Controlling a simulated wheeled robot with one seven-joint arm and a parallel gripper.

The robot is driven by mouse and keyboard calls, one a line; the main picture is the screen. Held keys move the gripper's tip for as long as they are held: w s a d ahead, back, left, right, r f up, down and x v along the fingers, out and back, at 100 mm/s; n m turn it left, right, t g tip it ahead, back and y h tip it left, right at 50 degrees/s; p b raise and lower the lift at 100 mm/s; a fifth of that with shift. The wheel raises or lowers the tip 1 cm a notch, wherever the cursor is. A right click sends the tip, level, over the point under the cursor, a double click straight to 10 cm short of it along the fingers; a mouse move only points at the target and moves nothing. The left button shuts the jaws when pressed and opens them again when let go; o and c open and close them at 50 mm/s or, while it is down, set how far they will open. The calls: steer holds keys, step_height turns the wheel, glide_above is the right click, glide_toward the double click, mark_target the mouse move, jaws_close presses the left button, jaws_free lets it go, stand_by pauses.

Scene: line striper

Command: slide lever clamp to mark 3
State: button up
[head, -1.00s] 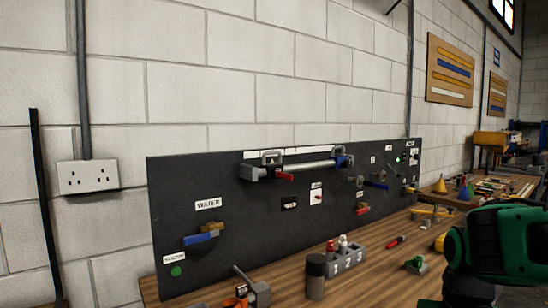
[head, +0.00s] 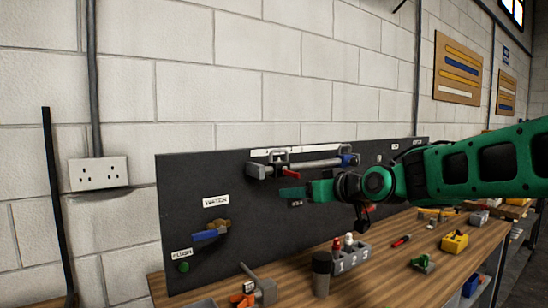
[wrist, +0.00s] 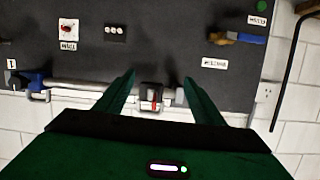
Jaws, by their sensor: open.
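The lever clamp (head: 279,158), a grey block with a red lever (head: 290,174), sits near the left end of a horizontal metal rail (head: 322,163) on the black panel. A white strip (head: 300,150) runs above the rail; its mark numbers are too small to read. My gripper (head: 296,193) is open and empty, just below the clamp in the head view. In the wrist view, the clamp (wrist: 151,97) lies between the two spread green fingers (wrist: 159,80), with its red lever facing me. I cannot tell whether a finger touches it.
The black panel (head: 185,215) carries a blue-handled valve (head: 210,231) and a green button (head: 184,267) at left. A blue-ended bracket (head: 348,158) closes the rail's right end. Below, the wooden bench (head: 390,270) holds a numbered grey block (head: 350,258), a dark cylinder (head: 321,272) and loose parts.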

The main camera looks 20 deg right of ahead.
mark_target(280, 152)
steer(key=w+r+t+y, duration=0.1)
steer(key=w+r+t, duration=0.2)
steer(key=r, duration=0.6)
steer(key=shift+n, duration=0.3)
steer(key=x, duration=1)
steer(key=shift+w+d, duration=0.15)
steer(key=shift+d, duration=0.15)
